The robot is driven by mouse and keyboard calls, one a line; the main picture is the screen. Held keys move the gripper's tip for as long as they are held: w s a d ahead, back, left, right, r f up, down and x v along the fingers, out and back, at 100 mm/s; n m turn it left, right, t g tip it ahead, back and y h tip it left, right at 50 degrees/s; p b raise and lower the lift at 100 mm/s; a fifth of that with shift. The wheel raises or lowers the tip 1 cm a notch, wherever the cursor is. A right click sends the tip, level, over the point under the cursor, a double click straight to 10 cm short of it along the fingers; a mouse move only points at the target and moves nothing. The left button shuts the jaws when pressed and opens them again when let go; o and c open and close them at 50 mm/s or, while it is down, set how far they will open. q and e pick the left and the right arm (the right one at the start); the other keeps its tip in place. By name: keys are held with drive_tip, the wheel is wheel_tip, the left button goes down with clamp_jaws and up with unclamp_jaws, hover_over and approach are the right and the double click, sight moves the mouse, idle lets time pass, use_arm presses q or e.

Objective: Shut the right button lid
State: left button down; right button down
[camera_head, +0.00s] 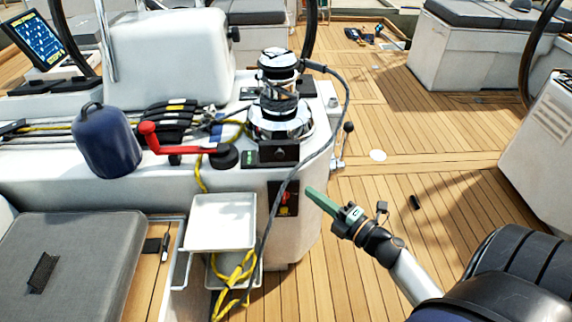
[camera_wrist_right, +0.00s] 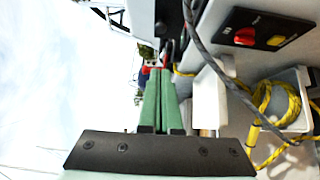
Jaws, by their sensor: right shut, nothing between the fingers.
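My right gripper (camera_head: 308,191) has green fingers pressed together and empty. It points up and left in the head view, in the air just right of the white console. In the right wrist view the shut fingers (camera_wrist_right: 158,72) point up the picture. A small black panel (camera_head: 272,152) sits on the console top below the winch, with a green patch at its left and a dark raised piece at its right. This may be the button box; I cannot tell whether its right lid stands open. My left gripper is not in view.
A silver winch (camera_head: 279,112) stands behind the panel. A dark cable (camera_head: 295,172) hangs down the console front past a red and yellow switch plate (camera_head: 285,199), also in the wrist view (camera_wrist_right: 262,30). A red winch handle (camera_head: 180,148) lies left. White trays (camera_head: 220,222) hang below.

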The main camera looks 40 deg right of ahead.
approach(279, 154)
drive_tip(key=w+a, duration=0.3)
drive_tip(key=a, duration=0.1)
drive_tip(key=w+d, duration=0.2)
drive_tip(key=w, duration=0.1)
drive_tip(key=shift+w+f, duration=0.15)
drive_tip(key=shift+f, duration=0.05)
